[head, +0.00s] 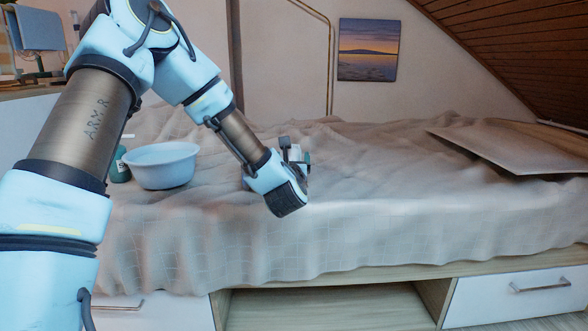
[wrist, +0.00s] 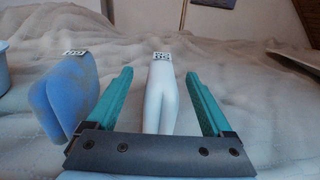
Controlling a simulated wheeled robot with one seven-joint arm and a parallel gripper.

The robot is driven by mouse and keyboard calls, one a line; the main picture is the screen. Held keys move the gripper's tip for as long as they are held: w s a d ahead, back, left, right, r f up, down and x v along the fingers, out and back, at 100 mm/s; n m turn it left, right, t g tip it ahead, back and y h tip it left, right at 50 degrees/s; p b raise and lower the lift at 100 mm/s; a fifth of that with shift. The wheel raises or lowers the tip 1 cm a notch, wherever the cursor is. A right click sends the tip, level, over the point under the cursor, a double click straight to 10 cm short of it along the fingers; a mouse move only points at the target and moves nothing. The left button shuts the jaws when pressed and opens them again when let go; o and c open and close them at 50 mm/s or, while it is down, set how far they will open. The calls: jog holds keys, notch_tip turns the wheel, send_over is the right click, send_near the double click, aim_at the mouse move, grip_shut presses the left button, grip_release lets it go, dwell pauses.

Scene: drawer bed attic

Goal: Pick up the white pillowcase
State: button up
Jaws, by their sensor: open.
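The white pillowcase (wrist: 161,100) shows in the wrist view as a narrow folded white piece with a black-and-white patterned tag on its top. It stands upright on the rumpled bedspread. My gripper (wrist: 160,73) is open, with one teal finger to each side of the pillowcase and a visible gap on both sides. In the head view my gripper (head: 297,152) is low over the bed, and my arm hides most of the pillowcase there. A similar folded blue piece (wrist: 62,100) with a tag stands left of the left finger.
A pale blue bowl (head: 162,167) and a green bottle (head: 120,168) stand on the bed (head: 400,225) at left. A flat pale board (head: 510,146) lies at the right. A sloped wooden ceiling (head: 500,45) comes down at upper right. The bed's middle right is clear.

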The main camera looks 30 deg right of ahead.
aim_at(294, 150)
jog(key=b+x, duration=0.1)
jog(key=x, duration=0.4)
jog(key=shift+s+d+r, duration=0.1)
jog(key=shift+d+r, duration=0.05)
jog(key=shift+c, duration=0.2)
grip_shut()
dwell(0.3)
